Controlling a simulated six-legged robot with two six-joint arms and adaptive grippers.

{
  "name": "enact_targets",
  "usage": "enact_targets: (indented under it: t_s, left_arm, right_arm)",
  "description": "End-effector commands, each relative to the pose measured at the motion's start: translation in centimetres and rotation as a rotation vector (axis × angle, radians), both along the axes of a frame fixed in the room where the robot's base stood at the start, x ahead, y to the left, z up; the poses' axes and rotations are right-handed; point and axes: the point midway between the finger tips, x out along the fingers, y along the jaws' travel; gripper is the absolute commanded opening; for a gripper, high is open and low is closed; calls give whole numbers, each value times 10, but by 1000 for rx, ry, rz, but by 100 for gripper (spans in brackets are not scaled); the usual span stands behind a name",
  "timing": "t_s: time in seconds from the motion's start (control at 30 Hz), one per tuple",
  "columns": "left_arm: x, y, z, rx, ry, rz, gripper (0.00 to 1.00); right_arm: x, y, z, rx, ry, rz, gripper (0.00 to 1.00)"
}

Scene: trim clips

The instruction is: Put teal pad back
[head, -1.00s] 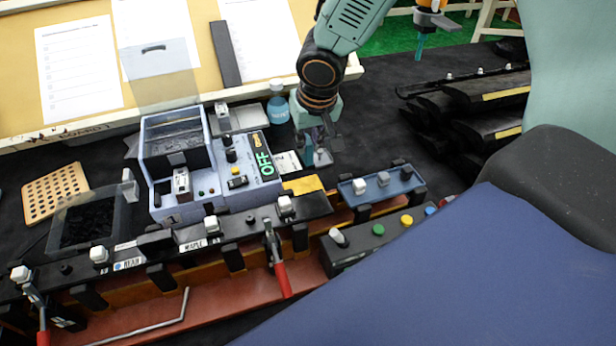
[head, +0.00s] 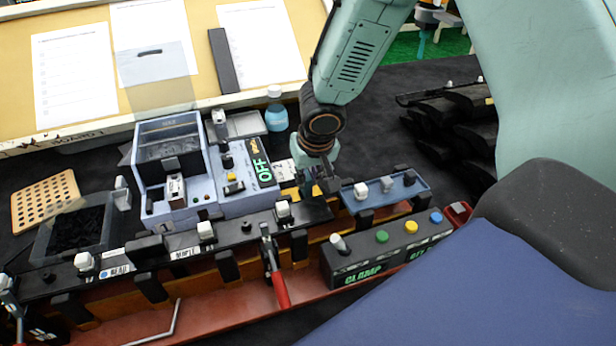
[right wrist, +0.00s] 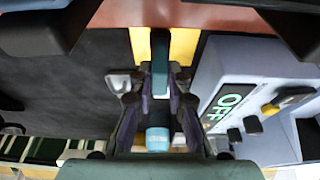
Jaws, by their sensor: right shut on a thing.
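The teal pad (right wrist: 159,65) stands between the fingers of my right gripper (right wrist: 158,85) in the right wrist view, and the gripper is shut on it. Its far end lies over a yellow patch (right wrist: 183,48), which shows on both sides of it. In the head view my right gripper (head: 316,186) is low at the yellow patch (head: 289,193), between the black rail (head: 235,235) and the blue-grey block (head: 385,192). There the arm and fingers mostly hide the pad. I cannot tell whether the pad touches the yellow surface. My left gripper is not in view.
The grey machine with the green OFF display (head: 262,170) stands close left of the gripper. A blue bottle (head: 276,115) stands behind it. The CLAMP button box (head: 385,250) and a red-handled clamp (head: 279,290) are in front. Dark stacked pieces (head: 455,135) lie right.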

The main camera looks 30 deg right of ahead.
Motion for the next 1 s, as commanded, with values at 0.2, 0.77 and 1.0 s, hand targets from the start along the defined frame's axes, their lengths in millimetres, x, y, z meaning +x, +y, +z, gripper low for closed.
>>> enact_targets:
  t_s: [0.2, 0.77, 1.0]
  left_arm:
    - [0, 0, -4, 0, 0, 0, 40]
    - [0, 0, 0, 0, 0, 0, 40]
    - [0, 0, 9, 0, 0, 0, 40]
  right_arm:
    - [0, 0, -3, 0, 1, 1, 23]
    - [0, 0, 0, 0, 1, 0, 39]
    - [-9, 3, 38, 0, -4, 0, 39]
